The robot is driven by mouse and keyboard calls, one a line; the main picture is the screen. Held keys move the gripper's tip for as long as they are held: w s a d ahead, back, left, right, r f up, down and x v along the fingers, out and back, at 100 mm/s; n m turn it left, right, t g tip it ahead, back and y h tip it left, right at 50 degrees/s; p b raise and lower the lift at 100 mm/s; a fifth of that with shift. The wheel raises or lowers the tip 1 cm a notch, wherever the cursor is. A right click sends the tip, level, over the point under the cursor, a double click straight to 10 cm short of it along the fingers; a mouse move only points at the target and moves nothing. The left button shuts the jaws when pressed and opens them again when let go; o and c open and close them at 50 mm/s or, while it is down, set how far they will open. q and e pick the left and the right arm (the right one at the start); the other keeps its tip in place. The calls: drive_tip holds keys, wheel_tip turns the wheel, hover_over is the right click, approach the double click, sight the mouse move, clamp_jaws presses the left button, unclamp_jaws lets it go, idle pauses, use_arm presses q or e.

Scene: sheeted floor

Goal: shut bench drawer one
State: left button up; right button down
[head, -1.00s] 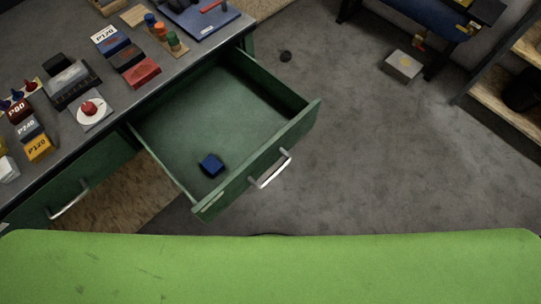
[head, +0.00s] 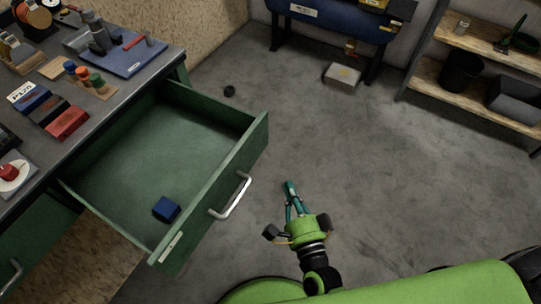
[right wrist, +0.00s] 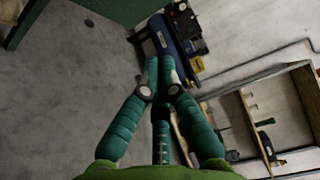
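The green bench drawer (head: 212,177) is pulled far out from the workbench at the left of the head view. Its silver bar handle (head: 231,196) is on the front face. A small blue block (head: 166,209) lies inside on the drawer floor. My right gripper (head: 289,188) is to the right of the handle, apart from it, over the open floor. Its teal fingers lie close together with nothing visible between them; they also show in the right wrist view (right wrist: 160,68), tips together. My left gripper is not in view.
The workbench top (head: 55,158) holds sanding blocks and a blue board (head: 124,52). A second drawer handle (head: 12,276) shows at lower left. A blue machine (head: 330,28), a grey box (head: 342,75) and wooden shelves (head: 470,88) stand at the back. Floor right of the drawer is clear.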

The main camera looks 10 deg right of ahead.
drive_tip(key=p, duration=0.1)
approach(261, 139)
drive_tip(key=w+d, duration=0.2)
drive_tip(key=d, duration=0.1)
drive_tip(key=w+a, duration=0.2)
drive_tip(key=shift+w+a+r, duration=0.15)
drive_tip(key=shift+w+a, duration=0.5)
drive_tip(key=shift+a, duration=0.15)
